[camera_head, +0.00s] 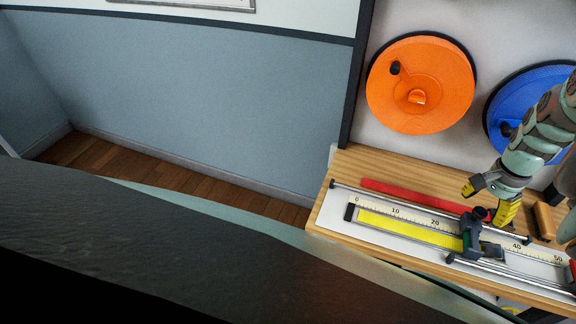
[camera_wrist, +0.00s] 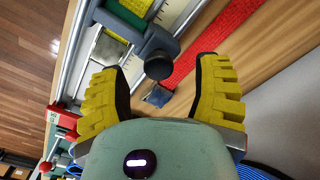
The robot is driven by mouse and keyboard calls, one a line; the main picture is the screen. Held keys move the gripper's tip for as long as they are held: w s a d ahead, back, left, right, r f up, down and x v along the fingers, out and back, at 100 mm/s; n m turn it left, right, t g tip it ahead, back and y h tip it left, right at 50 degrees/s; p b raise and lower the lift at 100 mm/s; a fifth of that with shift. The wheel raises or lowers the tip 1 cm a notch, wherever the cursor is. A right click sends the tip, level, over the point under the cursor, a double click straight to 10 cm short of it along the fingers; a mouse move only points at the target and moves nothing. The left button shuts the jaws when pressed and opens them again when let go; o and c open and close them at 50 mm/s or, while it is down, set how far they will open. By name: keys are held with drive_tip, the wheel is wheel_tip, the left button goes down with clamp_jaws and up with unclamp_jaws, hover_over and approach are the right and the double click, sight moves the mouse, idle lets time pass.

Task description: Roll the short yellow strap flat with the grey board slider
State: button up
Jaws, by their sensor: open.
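The short yellow strap (camera_head: 410,228) lies flat along the white scale board, from near the 0 mark to the slider. The grey board slider (camera_head: 471,238) straddles the board around the 30 mark, with a dark green part. In the wrist view its grey body (camera_wrist: 150,42) carries a round black knob (camera_wrist: 158,66). My gripper (camera_head: 488,200) is open above and behind the slider. In the wrist view the knob appears between my gripper's yellow fingers (camera_wrist: 160,85); contact cannot be told. The strap's end at the slider is partly hidden.
A red strap (camera_head: 415,194) lies behind the board on the wooden shelf (camera_head: 350,165). Metal rails flank the board. An orange reel (camera_head: 420,85) and a blue reel (camera_head: 505,105) hang on the wall. A brown block (camera_head: 545,220) stands right of my gripper.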

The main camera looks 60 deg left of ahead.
wheel_tip(320, 180, up, 4)
drive_tip(key=shift+w+r, duration=0.1)
drive_tip(key=shift+r, duration=0.5)
